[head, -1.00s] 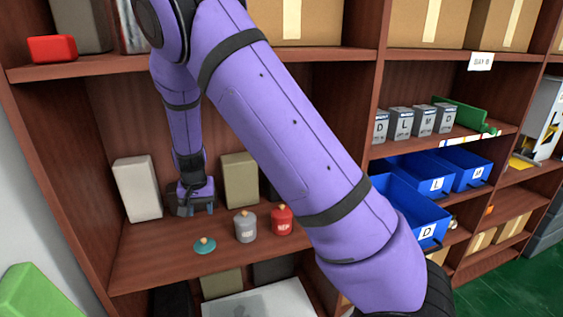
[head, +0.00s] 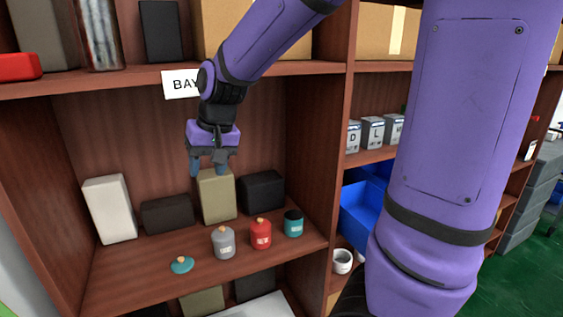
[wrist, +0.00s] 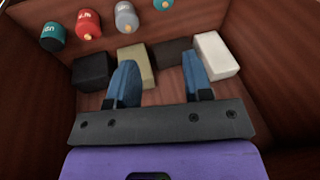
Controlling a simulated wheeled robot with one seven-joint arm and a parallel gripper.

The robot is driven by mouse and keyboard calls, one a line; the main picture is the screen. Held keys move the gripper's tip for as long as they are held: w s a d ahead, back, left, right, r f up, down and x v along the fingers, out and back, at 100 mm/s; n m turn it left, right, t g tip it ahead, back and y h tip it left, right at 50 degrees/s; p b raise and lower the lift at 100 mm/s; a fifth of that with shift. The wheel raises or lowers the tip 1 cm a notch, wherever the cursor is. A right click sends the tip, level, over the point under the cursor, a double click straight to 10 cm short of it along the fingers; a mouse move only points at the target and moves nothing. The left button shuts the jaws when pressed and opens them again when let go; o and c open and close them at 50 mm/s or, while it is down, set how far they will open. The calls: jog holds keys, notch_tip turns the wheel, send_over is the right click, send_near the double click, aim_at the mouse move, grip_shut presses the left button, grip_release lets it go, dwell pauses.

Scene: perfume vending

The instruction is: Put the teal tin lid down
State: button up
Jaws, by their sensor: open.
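The teal tin lid (head: 182,265) lies flat on the shelf board, left of the grey tin (head: 223,242), its small orange-tan knob upward. It also shows at the top of the wrist view (wrist: 163,5). The teal tin (head: 293,223) stands at the right of the row with its dark top uncovered. The red tin (head: 261,233) stands between the grey and teal tins. My gripper (head: 208,172) is open and empty, raised above and behind the tins, in front of the olive box. Its two blue fingers are spread apart in the wrist view (wrist: 162,85).
An olive box (head: 217,196), a dark box (head: 262,192), another dark box (head: 167,214) and a white box (head: 110,209) stand along the back. The upper shelf edge (head: 120,82) and side walls enclose the bay. Blue bins (head: 362,213) are to the right.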

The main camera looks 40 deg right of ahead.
jog(key=s+d+r+n+t+h, duration=0.1)
jog(key=s+r, duration=0.2)
jog(key=s, duration=0.6)
jog(key=s+d+r+n+t, duration=0.1)
jog(key=s+d+r, duration=0.1)
jog(key=s, duration=0.8)
jog(key=shift+s+r+n+h, duration=0.3)
jog(key=shift+r+h, duration=0.1)
jog(key=shift+r, duration=0.25)
